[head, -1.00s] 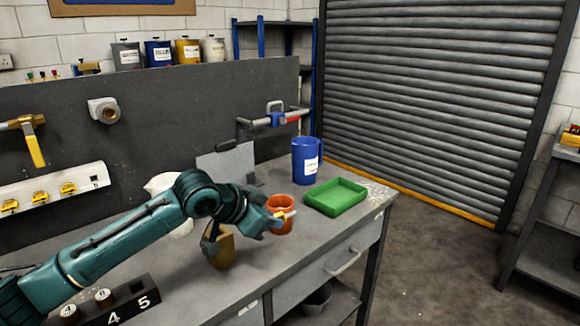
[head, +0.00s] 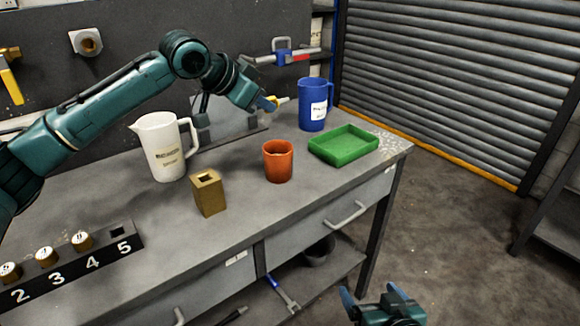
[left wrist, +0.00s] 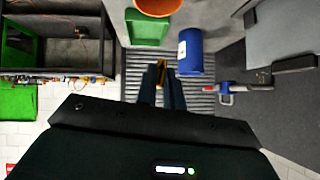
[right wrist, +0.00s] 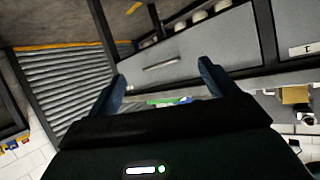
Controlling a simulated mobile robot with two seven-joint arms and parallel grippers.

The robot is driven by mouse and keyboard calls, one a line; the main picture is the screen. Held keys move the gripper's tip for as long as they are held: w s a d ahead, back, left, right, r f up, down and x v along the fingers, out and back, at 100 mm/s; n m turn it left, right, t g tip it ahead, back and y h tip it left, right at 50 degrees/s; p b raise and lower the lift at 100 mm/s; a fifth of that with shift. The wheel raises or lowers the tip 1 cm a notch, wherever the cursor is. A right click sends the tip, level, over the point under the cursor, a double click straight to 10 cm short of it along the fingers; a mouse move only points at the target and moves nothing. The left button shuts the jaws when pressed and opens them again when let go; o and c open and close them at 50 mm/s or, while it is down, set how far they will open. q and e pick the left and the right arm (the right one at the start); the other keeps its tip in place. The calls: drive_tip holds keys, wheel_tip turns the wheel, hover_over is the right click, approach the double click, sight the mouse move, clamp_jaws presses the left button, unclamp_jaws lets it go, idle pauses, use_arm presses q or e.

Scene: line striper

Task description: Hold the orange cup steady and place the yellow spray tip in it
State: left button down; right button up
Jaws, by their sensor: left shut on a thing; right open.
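The orange cup (head: 278,165) stands upright on the grey bench between a brown block and the green tray. It also shows at the top edge of the left wrist view (left wrist: 158,6). My left gripper (head: 268,103) is above the bench, higher in the picture than the cup and apart from it. It is shut on the yellow spray tip (head: 274,103), which also shows between its fingers in the left wrist view (left wrist: 161,73). My right gripper (head: 372,298) is open and empty, low in front of the bench and away from the cup.
A green tray (head: 345,151) and a blue mug (head: 313,108) stand right of the cup. A brown block with a square hole (head: 208,196) and a white pitcher (head: 160,150) stand left. A numbered rack (head: 108,258) is at the front left. The bench before the cup is clear.

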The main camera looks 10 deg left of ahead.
drive_tip(key=w+a+r+n+y, duration=0.1)
drive_tip(key=w+a+r, duration=0.6)
drive_tip(key=a+r, duration=0.15)
drive_tip(key=n, duration=0.1)
approach(278, 160)
drive_tip(key=shift+w+f, duration=0.8)
drive_tip(key=shift+f, duration=0.05)
drive_tip(key=shift+x, duration=5.95)
drive_tip(key=shift+a+r, duration=0.1)
drive_tip(key=shift+r, duration=0.05)
drive_tip(key=shift+c, duration=0.4)
